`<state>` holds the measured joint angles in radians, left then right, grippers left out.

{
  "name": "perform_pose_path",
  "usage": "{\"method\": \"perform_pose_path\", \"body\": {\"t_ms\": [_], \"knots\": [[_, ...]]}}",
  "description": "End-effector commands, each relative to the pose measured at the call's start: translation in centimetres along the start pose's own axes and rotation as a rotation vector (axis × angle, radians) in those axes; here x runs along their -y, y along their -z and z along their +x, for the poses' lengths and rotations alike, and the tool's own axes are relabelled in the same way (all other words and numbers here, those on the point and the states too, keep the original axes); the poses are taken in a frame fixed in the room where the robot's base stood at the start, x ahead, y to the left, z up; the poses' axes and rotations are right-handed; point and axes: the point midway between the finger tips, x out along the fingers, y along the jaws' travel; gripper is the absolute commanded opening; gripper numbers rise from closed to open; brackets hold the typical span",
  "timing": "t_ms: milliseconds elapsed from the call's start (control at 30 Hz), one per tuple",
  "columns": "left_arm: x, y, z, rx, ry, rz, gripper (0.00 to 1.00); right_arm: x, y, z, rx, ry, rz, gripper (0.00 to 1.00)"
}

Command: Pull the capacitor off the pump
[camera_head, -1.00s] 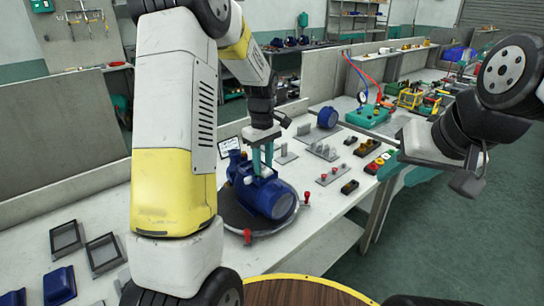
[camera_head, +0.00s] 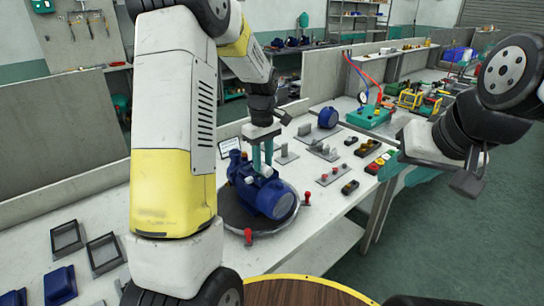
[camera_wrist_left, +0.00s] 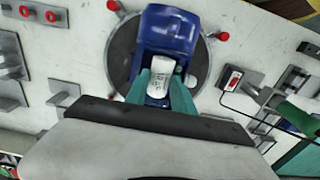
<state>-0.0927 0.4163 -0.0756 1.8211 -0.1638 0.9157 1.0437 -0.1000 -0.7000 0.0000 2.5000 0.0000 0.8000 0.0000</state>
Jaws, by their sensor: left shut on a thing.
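The blue pump (camera_head: 272,198) sits on a round dark turntable (camera_head: 235,216) on the bench. The capacitor is a small white cylinder (camera_wrist_left: 161,76) on top of the pump, between the teal fingers of my left gripper (camera_wrist_left: 163,88). In the head view, my left gripper (camera_head: 263,166) points down over the pump, shut on the capacitor (camera_head: 266,171). I cannot tell whether the capacitor still touches its seat. My right gripper (camera_head: 408,172) hangs at the right, away from the pump; its finger opening is unclear.
Red-knobbed clamps (camera_head: 248,236) stand around the turntable. Grey fixtures (camera_head: 324,151) and a row of buttons (camera_head: 380,162) lie beyond the pump. Dark trays (camera_head: 103,252) and blue parts (camera_head: 60,285) lie at the left. A low panel runs behind the bench.

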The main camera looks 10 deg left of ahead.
Motion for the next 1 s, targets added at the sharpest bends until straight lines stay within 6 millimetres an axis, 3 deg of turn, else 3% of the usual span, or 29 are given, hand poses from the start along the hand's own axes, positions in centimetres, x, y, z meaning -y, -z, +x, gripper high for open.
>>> {"method": "perform_pose_path", "body": {"t_ms": [600, 1000], "knots": [[0.0, 0.0, -3.1, 0.000, 0.000, 0.000, 0.00, 0.0, 0.0, 0.0, 0.000, 0.000, 0.000, 0.38], [0.0, 0.0, -3.4, 0.000, -0.001, 0.000, 0.00, 0.0, 0.0, 0.0, 0.000, 0.000, 0.000, 0.38]]}}
